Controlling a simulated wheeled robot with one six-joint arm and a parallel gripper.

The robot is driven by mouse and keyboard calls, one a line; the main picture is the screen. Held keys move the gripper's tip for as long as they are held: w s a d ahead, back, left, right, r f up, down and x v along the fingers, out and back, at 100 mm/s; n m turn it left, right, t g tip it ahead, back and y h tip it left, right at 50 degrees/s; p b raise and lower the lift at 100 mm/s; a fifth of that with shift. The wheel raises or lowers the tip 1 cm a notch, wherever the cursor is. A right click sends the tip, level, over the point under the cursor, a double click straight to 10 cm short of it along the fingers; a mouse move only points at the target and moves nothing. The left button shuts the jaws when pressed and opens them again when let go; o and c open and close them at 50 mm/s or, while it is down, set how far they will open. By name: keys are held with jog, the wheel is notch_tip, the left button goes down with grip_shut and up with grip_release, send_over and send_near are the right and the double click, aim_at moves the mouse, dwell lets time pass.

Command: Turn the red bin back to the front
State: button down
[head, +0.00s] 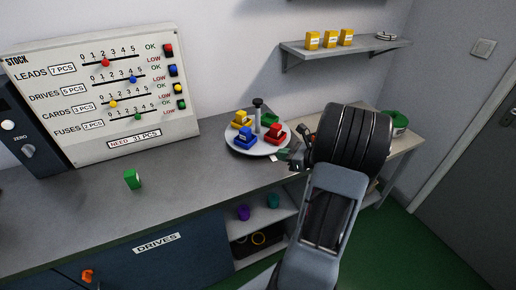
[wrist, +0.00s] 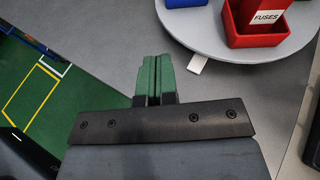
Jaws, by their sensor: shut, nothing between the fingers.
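The red bin (head: 275,134) sits on the right side of a round grey turntable (head: 240,151). In the wrist view the red bin (wrist: 252,33) holds a card marked FUSES, to the upper right of my fingers. A blue bin (head: 245,138), a yellow bin (head: 241,118) and a green bin (head: 268,119) share the turntable around a central post with a dark knob (head: 258,102). My gripper (head: 284,155) is beside the turntable's right front edge. Its green fingertips (wrist: 154,75) are shut and empty, apart from the red bin.
A white tab (wrist: 197,64) lies on the counter at the turntable's rim. A wall shelf (head: 350,50) holds yellow boxes. The STOCK panel (head: 130,90) stands at the back left. The counter between block and turntable is clear.

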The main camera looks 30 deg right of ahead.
jog(key=shift+w+d+f+m, duration=0.15)
jog(key=shift+d+f+m, duration=0.05)
jog(key=shift+d+m, duration=0.25)
jog(key=p, duration=0.2)
send_near(249, 146)
jog(key=shift+t, duration=0.3)
jog(key=x, duration=0.5)
jog(key=shift+a+f, duration=0.15)
jog(key=shift+f, duration=0.15)
jog(key=shift+w+a, duration=0.4)
jog(key=shift+w, duration=0.45)
jog(key=shift+f+h, duration=0.15)
jog(key=shift+h, duration=0.25)
